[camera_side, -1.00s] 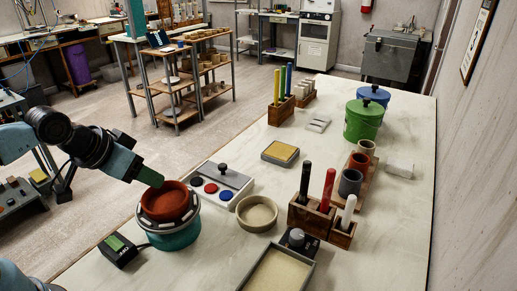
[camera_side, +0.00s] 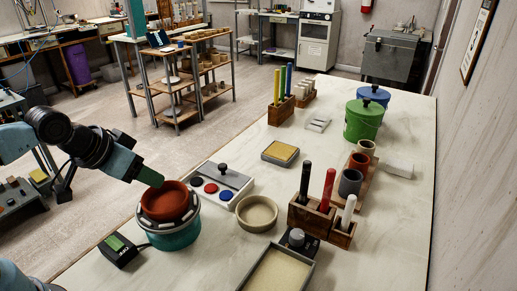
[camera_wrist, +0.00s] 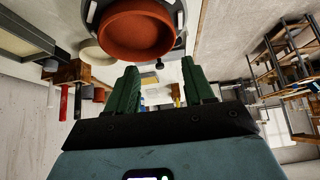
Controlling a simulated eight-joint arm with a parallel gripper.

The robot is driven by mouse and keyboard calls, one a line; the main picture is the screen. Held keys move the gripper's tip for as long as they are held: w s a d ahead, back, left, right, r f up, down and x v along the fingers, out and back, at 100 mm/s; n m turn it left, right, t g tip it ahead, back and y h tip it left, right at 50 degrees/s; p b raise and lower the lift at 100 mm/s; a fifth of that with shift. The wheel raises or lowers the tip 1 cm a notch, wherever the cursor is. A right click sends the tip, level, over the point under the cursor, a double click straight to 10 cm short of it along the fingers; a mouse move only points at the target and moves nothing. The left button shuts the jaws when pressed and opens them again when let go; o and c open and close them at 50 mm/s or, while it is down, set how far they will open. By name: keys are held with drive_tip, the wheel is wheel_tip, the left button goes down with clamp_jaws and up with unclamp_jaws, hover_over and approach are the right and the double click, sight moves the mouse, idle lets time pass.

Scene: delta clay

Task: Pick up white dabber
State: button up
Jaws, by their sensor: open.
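The white dabber (camera_side: 349,211) stands upright in a small wooden holder (camera_side: 342,234) on the right part of the table. Its lower end is hidden in the holder. My gripper (camera_side: 150,176) is at the left, beside the rim of a red clay bowl (camera_side: 172,198), far to the left of the dabber. In the wrist view my gripper (camera_wrist: 161,88) shows two green fingers spread apart with nothing between them. The red bowl (camera_wrist: 136,32) is close to the fingers there.
The bowl sits on a teal wheel (camera_side: 175,236). A black dabber (camera_side: 305,181) and red dabber (camera_side: 328,188) stand in a wooden block beside the white one.

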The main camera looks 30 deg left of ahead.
drive_tip(key=shift+c, duration=0.3)
drive_tip(key=c, duration=0.3)
drive_tip(key=shift+w, duration=0.1)
drive_tip(key=shift+c, duration=0.2)
drive_tip(key=w+d+m+t+h, duration=0.1)
drive_tip(key=w+d+m, duration=0.1)
drive_tip(key=w+d, duration=0.4)
drive_tip(key=m+t+h, duration=0.3)
drive_tip(key=m+h, duration=0.2)
drive_tip(key=h, duration=0.2)
approach(346, 209)
drive_tip(key=shift+x, duration=5.5)
